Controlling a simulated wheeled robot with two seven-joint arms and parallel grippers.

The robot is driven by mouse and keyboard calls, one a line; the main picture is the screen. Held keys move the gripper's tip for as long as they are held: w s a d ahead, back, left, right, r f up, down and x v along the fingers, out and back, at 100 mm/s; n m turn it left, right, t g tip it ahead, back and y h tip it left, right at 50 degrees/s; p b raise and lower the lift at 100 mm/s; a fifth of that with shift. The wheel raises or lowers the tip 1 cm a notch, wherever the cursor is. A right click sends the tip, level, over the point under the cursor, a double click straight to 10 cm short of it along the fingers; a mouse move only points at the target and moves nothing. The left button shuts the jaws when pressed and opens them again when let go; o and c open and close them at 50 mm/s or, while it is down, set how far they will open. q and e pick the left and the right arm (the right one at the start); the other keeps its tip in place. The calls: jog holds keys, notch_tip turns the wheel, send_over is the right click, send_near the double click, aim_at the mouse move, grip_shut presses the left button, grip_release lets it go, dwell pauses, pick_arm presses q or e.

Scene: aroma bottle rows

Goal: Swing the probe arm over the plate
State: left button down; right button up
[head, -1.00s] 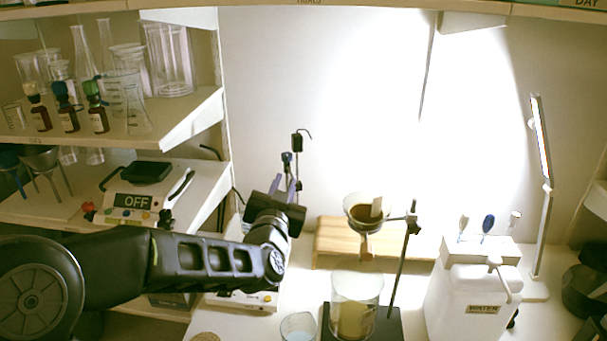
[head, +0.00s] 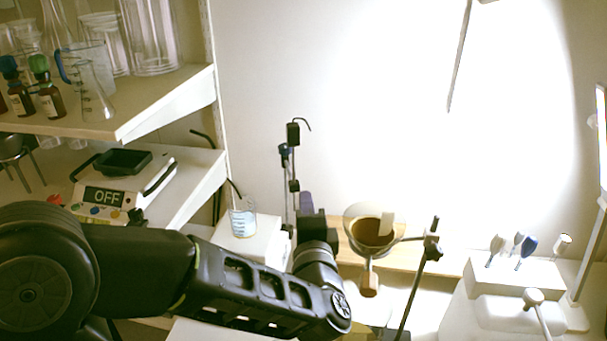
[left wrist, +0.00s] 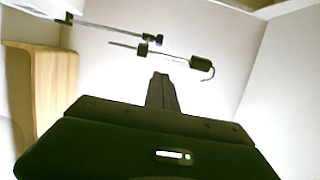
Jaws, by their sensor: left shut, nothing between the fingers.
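The probe arm (head: 293,133) is a thin upright rod with black blocks and a short curved cable at its top, standing behind the white plate unit (head: 262,243). A small beaker (head: 243,222) with pale blue liquid stands on that unit. In the left wrist view the probe arm's black block (left wrist: 201,62) and rod lie beyond my fingertips. My left gripper (head: 306,198) is shut and empty, to the right of and below the probe arm's top in the head view. Its narrow shut fingers (left wrist: 161,80) show in the left wrist view, apart from the block. My forearm hides the unit's front. My right gripper is not in view.
A funnel (head: 372,232) on a stand (head: 430,245) is close to the right of my left gripper, before a wooden board (head: 410,258). A device reading OFF (head: 105,197) sits on the left shelf. A white container (head: 500,310) stands at right.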

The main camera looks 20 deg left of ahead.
pick_arm(q)
jog(key=p+x, duration=0.7)
jog(key=x, duration=0.3)
jog(key=shift+p, duration=0.3)
dwell(0.4)
